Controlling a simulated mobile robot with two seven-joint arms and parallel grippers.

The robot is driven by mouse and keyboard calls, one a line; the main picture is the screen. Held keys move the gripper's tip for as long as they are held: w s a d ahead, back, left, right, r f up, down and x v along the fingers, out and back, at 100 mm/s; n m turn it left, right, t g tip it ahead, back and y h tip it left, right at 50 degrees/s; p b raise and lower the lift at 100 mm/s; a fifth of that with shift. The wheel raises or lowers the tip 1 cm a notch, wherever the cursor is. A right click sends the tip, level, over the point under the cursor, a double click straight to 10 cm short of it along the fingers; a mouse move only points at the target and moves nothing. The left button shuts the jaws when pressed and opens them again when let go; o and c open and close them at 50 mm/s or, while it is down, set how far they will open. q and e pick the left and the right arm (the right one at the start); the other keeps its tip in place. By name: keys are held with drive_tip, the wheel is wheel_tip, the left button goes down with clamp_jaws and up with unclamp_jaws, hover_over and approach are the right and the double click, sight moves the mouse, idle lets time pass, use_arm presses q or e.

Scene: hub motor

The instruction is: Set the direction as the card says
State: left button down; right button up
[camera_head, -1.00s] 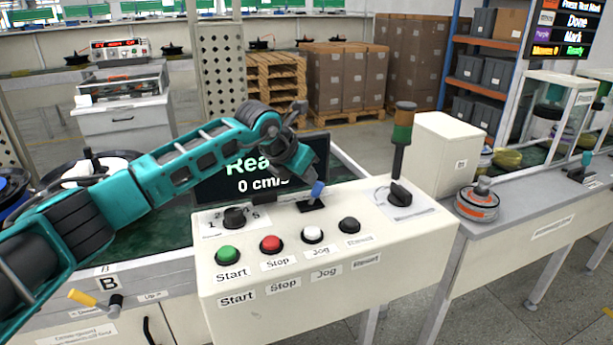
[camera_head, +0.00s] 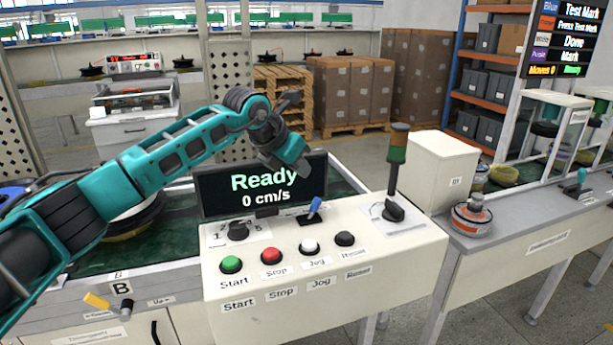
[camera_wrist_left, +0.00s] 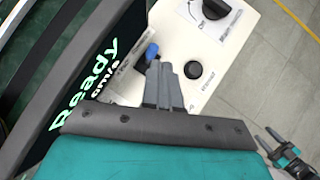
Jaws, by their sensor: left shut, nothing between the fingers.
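The white control box (camera_head: 410,240) carries a blue-tipped lever (camera_head: 315,205) on a black base, leaning right in the head view. Its blue tip also shows in the left wrist view (camera_wrist_left: 152,51), beside my fingertips. My left gripper (camera_head: 303,170) is shut and empty, above and behind the lever, in front of the display (camera_head: 261,182). The display reads "Ready" and "0 cm/s". A black knob (camera_head: 238,231) with number marks sits at the box's left, and another black knob (camera_head: 393,211) at its right. I cannot make out a direction card.
Green (camera_head: 231,264), red (camera_head: 271,256), white (camera_head: 309,246) and black (camera_head: 345,239) buttons line the box front. A signal tower (camera_head: 397,160) rises at its right. A wall board (camera_head: 572,40) lists coloured labels. An orange-grey device (camera_head: 471,217) stands on the right bench.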

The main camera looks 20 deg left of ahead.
use_arm(q)
drive_tip(key=shift+s+r, duration=0.3)
drive_tip(key=shift+r, duration=0.4)
drive_tip(key=shift+a, duration=0.1)
drive_tip(key=s+d+f+n+t+h, duration=0.1)
drive_tip(key=s+d+f+n+h, duration=0.4)
drive_tip(key=s+d+h, duration=0.3)
drive_tip(key=s+d+f+n+h, duration=0.4)
drive_tip(key=s+d+f+h, duration=0.15)
drive_tip(key=d, duration=0.45)
drive_tip(key=s+a+f+n+t+y, duration=0.4)
drive_tip(key=a+f+n+y, duration=0.25)
drive_tip(key=n, duration=0.55)
drive_tip(key=s+a+f+n+t+y, duration=0.45)
drive_tip(key=f+n, duration=0.25)
drive_tip(key=n, duration=0.4)
drive_tip(key=s+a+f+n+g+y, duration=0.2)
drive_tip(key=s+a+f+n+g, duration=0.1)
drive_tip(key=s+f, duration=0.2)
drive_tip(key=s+a+f+n+g+y, duration=0.2)
drive_tip(key=s+a+f+n+g, duration=0.1)
drive_tip(key=s, duration=0.5)
wheel_tip(320, 180, down, 2)
drive_tip(key=shift+a+f+n, duration=0.15)
drive_tip(key=shift+f+n, duration=0.1)
drive_tip(key=shift+n, duration=0.45)
